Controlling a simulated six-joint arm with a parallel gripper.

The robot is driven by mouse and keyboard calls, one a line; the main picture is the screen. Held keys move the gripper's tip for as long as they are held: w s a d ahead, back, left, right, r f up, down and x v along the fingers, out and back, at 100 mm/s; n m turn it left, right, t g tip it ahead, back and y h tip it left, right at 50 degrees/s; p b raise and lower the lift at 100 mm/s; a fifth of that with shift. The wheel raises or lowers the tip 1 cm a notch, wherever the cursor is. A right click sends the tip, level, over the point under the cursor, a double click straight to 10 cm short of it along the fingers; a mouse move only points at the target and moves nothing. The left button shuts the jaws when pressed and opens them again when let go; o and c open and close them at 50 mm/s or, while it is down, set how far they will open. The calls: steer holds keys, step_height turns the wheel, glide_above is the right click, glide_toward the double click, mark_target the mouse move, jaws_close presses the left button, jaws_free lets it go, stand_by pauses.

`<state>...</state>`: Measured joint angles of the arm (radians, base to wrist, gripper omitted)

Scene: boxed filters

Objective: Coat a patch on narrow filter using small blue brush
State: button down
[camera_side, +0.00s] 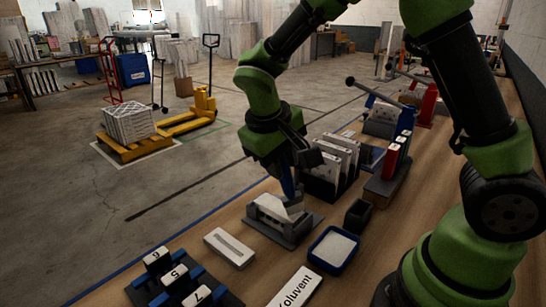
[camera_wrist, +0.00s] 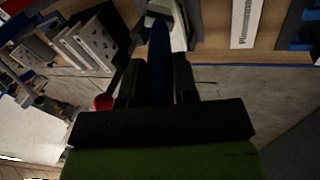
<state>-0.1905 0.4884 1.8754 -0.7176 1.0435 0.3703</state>
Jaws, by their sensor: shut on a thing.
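My gripper (camera_side: 287,170) is shut on the small blue brush (camera_side: 288,186), which points down over the grey stand (camera_side: 290,238). In the wrist view my gripper's fingers (camera_wrist: 158,88) close around the blue handle (camera_wrist: 159,55). A pale filter-like piece (camera_side: 272,206) sits in the stand, just below the brush. The brush tip is hard to make out, so I cannot tell whether it touches that piece. A narrow white box with a slotted face (camera_side: 229,247) lies flat on the bench, left of the stand; I cannot tell which piece is the narrow filter.
A blue tray with white contents (camera_side: 320,262) and a small black cup (camera_side: 358,215) stand to the right. A black rack of pale filters (camera_side: 335,160) is behind. Numbered blocks (camera_side: 176,273) and a "Coluvent" label (camera_side: 297,289) are in front.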

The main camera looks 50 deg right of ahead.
steer(key=shift+s, duration=0.55)
steer(key=shift+r, duration=4.05)
steer(key=shift+d, duration=0.1)
